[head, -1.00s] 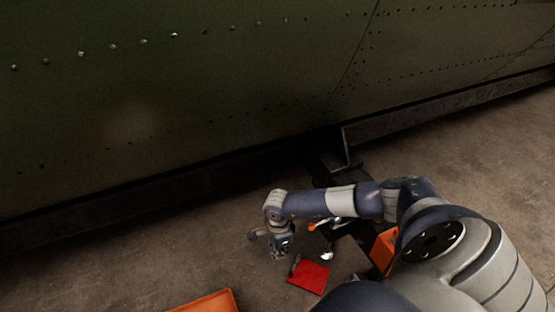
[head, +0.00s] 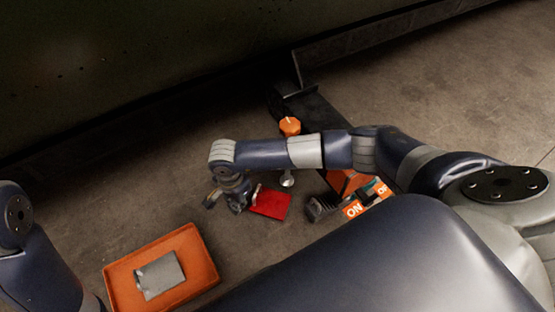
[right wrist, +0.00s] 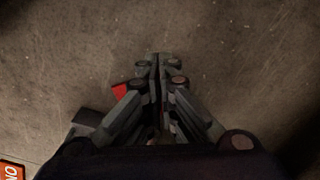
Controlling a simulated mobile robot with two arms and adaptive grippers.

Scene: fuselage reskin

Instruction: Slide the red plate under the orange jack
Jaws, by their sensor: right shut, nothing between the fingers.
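The red plate (head: 270,203) lies flat on the floor in the head view. A corner of it shows left of my fingers in the right wrist view (right wrist: 119,91). What looks like the orange jack has an orange knob (head: 290,126) and a silver foot (head: 287,180); my right forearm hides its middle. The foot stands just beyond the plate; I cannot tell whether they overlap. My right gripper (head: 240,205) is shut and empty, at the plate's left edge; contact is unclear. It also shows shut in the right wrist view (right wrist: 162,75). My left gripper is out of view.
An orange tray (head: 114,274) holding a grey plate (head: 160,275) sits at lower left. Right of the red plate are an orange part (head: 346,181) and an ON label (head: 354,209). The dark green fuselage (head: 120,60) and a dark beam (head: 390,38) lie behind. Floor at right is clear.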

